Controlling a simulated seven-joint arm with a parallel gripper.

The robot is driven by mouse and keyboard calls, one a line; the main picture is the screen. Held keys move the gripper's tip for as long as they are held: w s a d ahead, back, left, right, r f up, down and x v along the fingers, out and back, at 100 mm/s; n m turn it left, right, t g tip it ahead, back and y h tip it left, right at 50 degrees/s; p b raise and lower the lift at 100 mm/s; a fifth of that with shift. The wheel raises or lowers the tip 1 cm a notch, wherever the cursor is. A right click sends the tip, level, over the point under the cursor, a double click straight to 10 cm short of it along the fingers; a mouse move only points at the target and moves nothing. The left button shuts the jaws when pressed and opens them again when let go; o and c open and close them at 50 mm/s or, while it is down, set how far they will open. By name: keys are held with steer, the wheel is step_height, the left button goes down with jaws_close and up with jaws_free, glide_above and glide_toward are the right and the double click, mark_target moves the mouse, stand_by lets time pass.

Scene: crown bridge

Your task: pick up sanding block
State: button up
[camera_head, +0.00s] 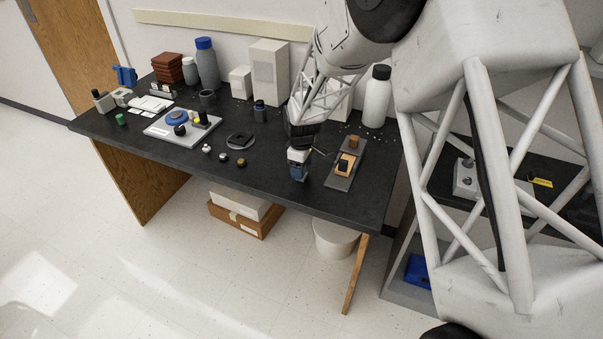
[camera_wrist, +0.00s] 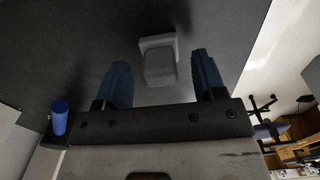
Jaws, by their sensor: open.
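A small pale grey block (camera_wrist: 160,62), apparently the sanding block, is on the dark bench top in the wrist view. It has a wider plate at its far end. My gripper (camera_wrist: 160,85) is open, with one blue finger on each side of the block's near end and visible gaps between. Nothing is gripped. In the head view my gripper (camera_head: 298,174) is low over the bench near its front edge, pointing down. The block cannot be made out there; the gripper seems to hide it.
A grey tray (camera_head: 337,182) with a wooden piece and a dark item lies close right of the gripper. A white bottle (camera_head: 376,100) stands behind it. Small knobs (camera_head: 241,162) lie to the left. The bench's front edge (camera_head: 258,196) is near.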

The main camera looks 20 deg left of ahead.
steer(key=shift+f, duration=0.65)
steer(key=shift+c, duration=0.3)
steer(key=c, duration=1.1)
steer(key=shift+o, duration=0.2)
steer(key=shift+r, duration=0.1)
steer(key=shift+r, duration=0.65)
step_height(320, 180, up, 2)
steer(key=shift+r, duration=0.1)
steer(key=s+d+r, duration=0.1)
steer(key=s+d, duration=0.8)
steer(key=s, duration=0.4)
steer(key=shift+d+r, duration=0.15)
steer(key=shift+d, duration=0.15)
